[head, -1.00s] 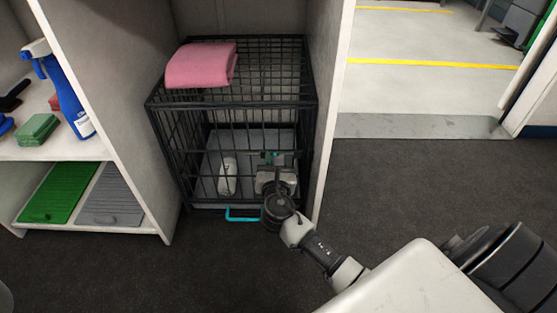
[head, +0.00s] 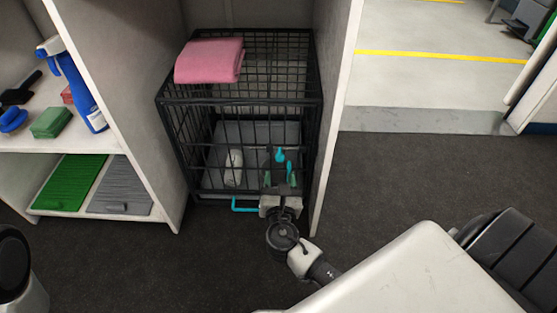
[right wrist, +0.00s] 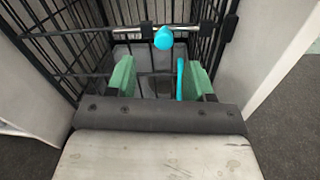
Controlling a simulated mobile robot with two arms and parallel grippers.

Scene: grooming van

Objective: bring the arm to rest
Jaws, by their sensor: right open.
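My right gripper (head: 279,178) is open in front of the lower right of the black wire crate (head: 240,100). In the right wrist view its two green finger pads (right wrist: 160,78) stand apart with nothing gripped between them. A turquoise knob (right wrist: 163,38) on a metal rod lies just beyond the fingertips, and a turquoise bar (right wrist: 180,78) shows beside the right pad. A turquoise handle (head: 245,205) sits low at the crate's front. The crate front looks shut. My left gripper is not in view.
A pink folded towel (head: 210,60) lies on the crate, and a white roll-like item (head: 233,167) is inside. Cabinet walls stand close on both sides. Shelves at left hold a blue spray bottle (head: 78,85) and a green block (head: 51,121). Dark floor at right is clear.

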